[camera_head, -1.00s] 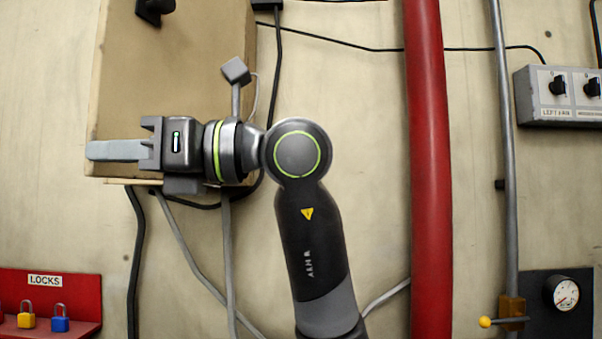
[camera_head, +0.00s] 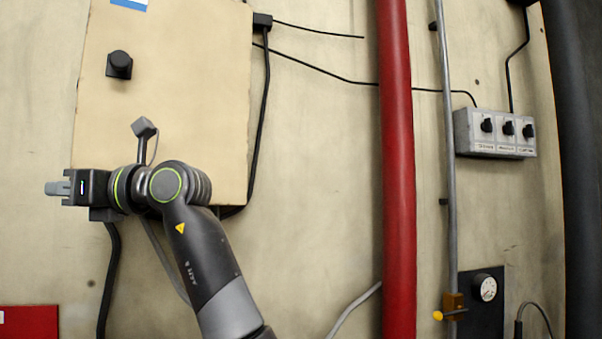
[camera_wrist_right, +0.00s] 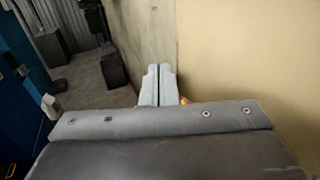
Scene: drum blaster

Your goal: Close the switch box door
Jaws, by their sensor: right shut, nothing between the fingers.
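The switch box is the beige box on the wall at left in the head view. Its door (camera_head: 180,105) is a flat beige panel with a black knob (camera_head: 119,65) at upper left. The door's face is toward me and looks flush or nearly so; I cannot tell whether it is fully shut. My right gripper (camera_head: 58,188) is at the box's lower left corner, its fingertips pointing left past the edge. In the right wrist view its fingers (camera_wrist_right: 159,85) are together and empty, beside a beige surface on the right. My left gripper is not in view.
A thick red pipe (camera_head: 396,170) and a thin grey pipe (camera_head: 449,150) run vertically right of the box. A grey switch panel (camera_head: 495,133) and a gauge (camera_head: 487,288) are further right. A red board (camera_head: 28,322) is at lower left. Black cables hang near the box.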

